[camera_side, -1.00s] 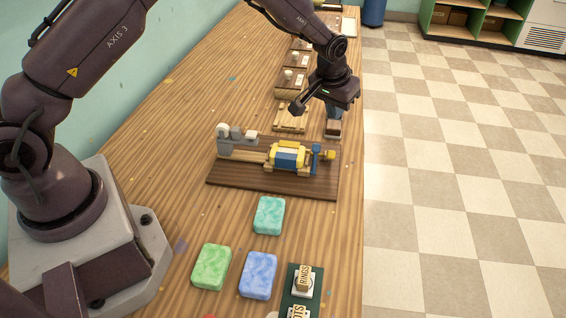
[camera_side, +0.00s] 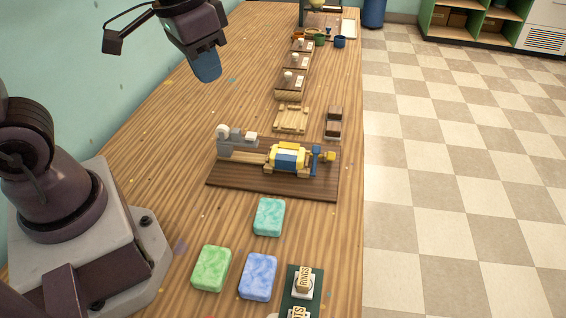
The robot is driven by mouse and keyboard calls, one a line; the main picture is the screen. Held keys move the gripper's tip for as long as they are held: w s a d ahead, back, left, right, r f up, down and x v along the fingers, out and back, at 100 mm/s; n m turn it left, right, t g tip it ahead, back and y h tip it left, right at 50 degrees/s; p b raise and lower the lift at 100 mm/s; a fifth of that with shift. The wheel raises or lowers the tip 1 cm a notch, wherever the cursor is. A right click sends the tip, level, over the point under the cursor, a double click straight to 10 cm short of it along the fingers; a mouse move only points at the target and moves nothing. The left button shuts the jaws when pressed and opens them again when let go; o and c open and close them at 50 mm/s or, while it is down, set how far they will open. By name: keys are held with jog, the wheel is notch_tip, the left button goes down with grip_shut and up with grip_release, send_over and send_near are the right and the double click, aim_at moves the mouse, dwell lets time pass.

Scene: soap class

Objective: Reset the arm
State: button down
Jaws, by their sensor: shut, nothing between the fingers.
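My gripper (camera_side: 207,68) is in the upper left-middle of the side view, raised above the table near the wall. Its blue-grey fingertips point down and are together with nothing between them. It is well apart from every object on the table. My arm's upper links run out of the top of the picture.
A dark board (camera_side: 250,182) carries a grey, yellow and blue device (camera_side: 288,157). In front lie teal (camera_side: 269,217), green (camera_side: 211,268) and blue (camera_side: 258,276) soap blocks. Wooden trays (camera_side: 291,118) and a brown block (camera_side: 333,122) stand behind. The wooden table's left strip (camera_side: 165,145) is clear.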

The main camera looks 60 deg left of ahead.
jog(key=s+r+t, duration=0.3)
jog(key=s+r, duration=0.1)
jog(key=s, duration=0.2)
jog(key=shift+s+a+r, duration=0.2)
jog(key=shift+s+r, duration=0.1)
jog(key=shift+r, duration=0.05)
